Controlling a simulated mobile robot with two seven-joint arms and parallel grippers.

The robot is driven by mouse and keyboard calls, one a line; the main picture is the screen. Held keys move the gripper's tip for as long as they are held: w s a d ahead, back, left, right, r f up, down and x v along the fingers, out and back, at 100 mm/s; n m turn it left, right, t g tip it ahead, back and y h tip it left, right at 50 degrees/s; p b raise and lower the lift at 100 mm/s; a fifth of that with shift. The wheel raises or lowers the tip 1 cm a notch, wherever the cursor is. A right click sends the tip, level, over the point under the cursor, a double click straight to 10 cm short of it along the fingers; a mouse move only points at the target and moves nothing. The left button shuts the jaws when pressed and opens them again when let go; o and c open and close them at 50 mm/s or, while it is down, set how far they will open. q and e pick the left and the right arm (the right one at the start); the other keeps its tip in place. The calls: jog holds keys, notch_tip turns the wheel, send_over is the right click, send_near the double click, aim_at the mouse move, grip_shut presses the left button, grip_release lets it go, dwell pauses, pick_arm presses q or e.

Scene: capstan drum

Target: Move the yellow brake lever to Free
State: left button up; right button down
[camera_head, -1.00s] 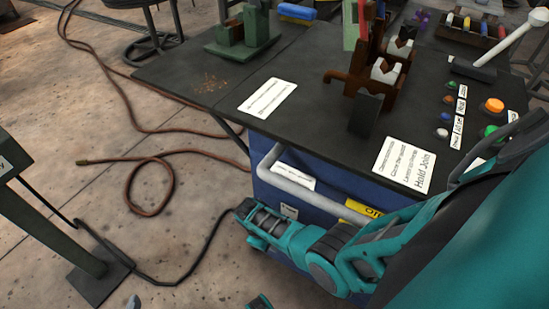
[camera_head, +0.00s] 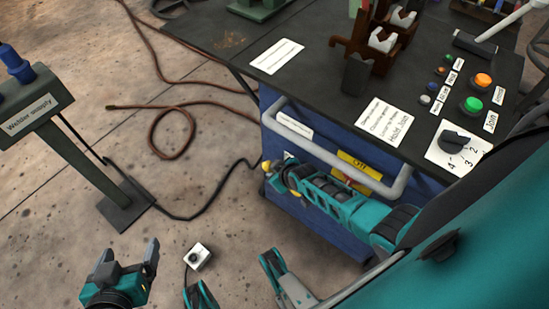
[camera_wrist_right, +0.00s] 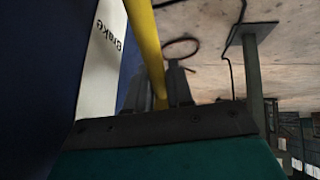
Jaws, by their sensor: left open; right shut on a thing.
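The yellow brake lever (camera_wrist_right: 146,45) is a smooth bar running between the fingers of my right gripper (camera_wrist_right: 157,90) in the right wrist view. The fingers are shut on it, one on each side. In the head view my right gripper (camera_head: 275,174) is at the left end of the blue cart's front, below the grey handle. Only a small yellow tip (camera_head: 266,164) of the lever shows there. A white plate (camera_wrist_right: 100,50) reading "Brake" stands beside the lever; no Free mark is readable. My left gripper (camera_head: 127,258) is open and empty, low at the left over the floor.
The grey handle rail (camera_head: 335,160) crosses the cart front above my right forearm. A yellow sign (camera_head: 360,164) is partly behind it. A welder supply stand (camera_head: 122,205) is at left. A small white box (camera_head: 198,257) and a hose (camera_head: 160,150) lie on the floor.

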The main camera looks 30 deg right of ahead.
jog(key=shift+r+t+y, duration=0.4)
jog(key=shift+r+t, duration=0.4)
jog(key=shift+r, duration=0.05)
pick_arm(q)
jog(key=shift+f, duration=0.2)
jog(key=shift+s+f, duration=0.1)
jog(key=shift+s, duration=0.05)
pick_arm(e)
jog(key=shift+r, duration=0.1)
jog(key=c, duration=1)
grip_release()
jog(key=shift+s, duration=0.15)
jog(key=shift+c, duration=0.2)
pick_arm(q)
jog(key=shift+a, duration=0.1)
pick_arm(e)
jog(key=shift+s, duration=0.1)
